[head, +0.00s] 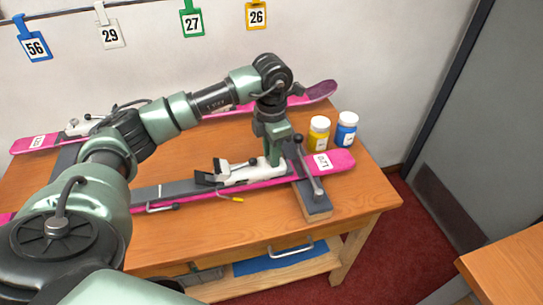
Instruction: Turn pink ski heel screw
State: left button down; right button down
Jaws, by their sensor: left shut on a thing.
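The near pink ski (335,162), with a white tag, lies along the bench, its right end over a clamp. Its white binding heel piece (240,175) is on top, with a dark lever on its left side. My left gripper (274,160) points straight down at the right end of this heel piece and is shut there. The heel screw is hidden by the gripper, and I cannot see the fingertips clearly. My right gripper is not in view.
A clamp (313,200) with a metal handle stands right beside my left gripper. A yellow jar (318,138) and a blue jar (346,130) stand behind it. Another pink ski (38,143) lies at the back. The wooden bench (365,195) is clear at its right end.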

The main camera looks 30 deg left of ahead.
pick_arm(q)
jog(key=shift+m, duration=0.3)
jog(key=c, duration=1.2)
grip_release()
jog(key=shift+o, duration=0.2)
notch_tip(320, 180, up, 8)
jog(key=shift+f+b, duration=0.1)
jog(key=shift+b, duration=0.55)
